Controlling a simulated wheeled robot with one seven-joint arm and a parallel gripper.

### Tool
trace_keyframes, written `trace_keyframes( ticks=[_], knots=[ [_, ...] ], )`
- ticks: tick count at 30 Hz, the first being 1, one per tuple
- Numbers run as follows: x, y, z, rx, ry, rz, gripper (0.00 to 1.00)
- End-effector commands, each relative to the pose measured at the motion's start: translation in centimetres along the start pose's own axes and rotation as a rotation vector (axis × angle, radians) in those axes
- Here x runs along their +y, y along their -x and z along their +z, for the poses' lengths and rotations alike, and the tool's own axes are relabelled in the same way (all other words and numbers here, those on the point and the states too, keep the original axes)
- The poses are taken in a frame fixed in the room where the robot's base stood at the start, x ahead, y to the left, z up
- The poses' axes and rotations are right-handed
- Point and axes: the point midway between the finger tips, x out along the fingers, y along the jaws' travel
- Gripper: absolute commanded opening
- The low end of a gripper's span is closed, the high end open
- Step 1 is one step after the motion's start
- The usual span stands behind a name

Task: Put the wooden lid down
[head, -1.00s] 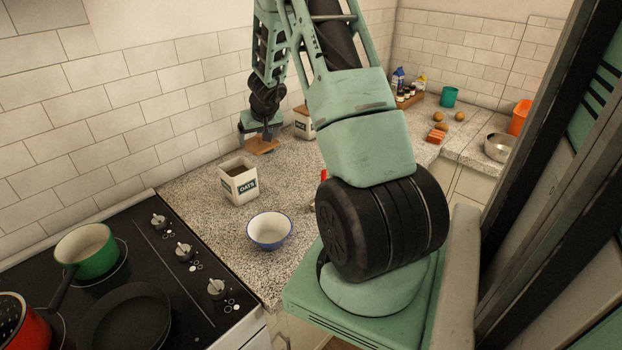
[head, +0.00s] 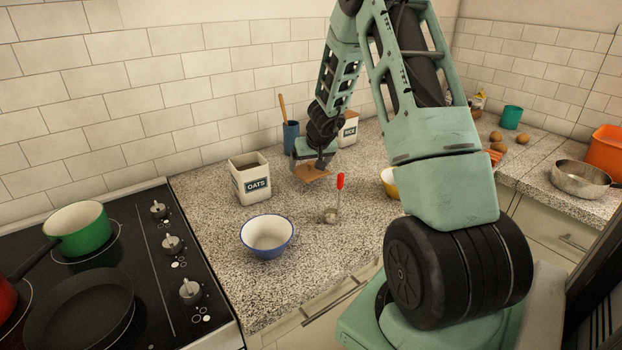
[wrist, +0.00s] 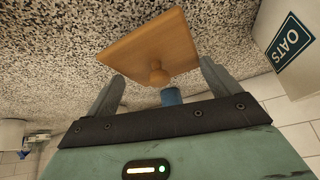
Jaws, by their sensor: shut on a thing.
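The wooden lid (head: 311,174) is a square of light wood, held over the speckled counter to the right of the OATS canister. In the wrist view the lid (wrist: 150,48) shows with its round knob (wrist: 158,73) turned towards my gripper. My gripper (head: 318,163) is shut on the lid, with its two fingers (wrist: 162,82) on either side of the knob. The exact contact is hard to see. The white OATS canister (head: 250,184) stands upright and open-topped on the counter. Its label also shows in the wrist view (wrist: 289,42).
A blue utensil holder (head: 291,136) and RICE canister (head: 349,130) stand behind. The stove (head: 120,265) is at left. Bare counter (head: 215,225) lies between these things.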

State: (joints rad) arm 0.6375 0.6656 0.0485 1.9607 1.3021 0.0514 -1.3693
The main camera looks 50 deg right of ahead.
Motion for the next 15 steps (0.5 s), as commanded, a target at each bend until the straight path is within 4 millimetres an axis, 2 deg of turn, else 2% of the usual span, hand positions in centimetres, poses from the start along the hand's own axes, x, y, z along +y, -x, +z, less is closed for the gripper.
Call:
trace_keyframes(
  ticks=[1, 6, 15],
  knots=[
    [0.1, -1.0, 0.6, -0.001, -0.003, -0.001, 0.53],
    [0.2, -2.8, 1.6, -0.001, -0.003, -0.001, 0.53],
    [0.1, -2.9, 1.6, 0.000, 0.000, 0.000, 0.53]
  ],
)
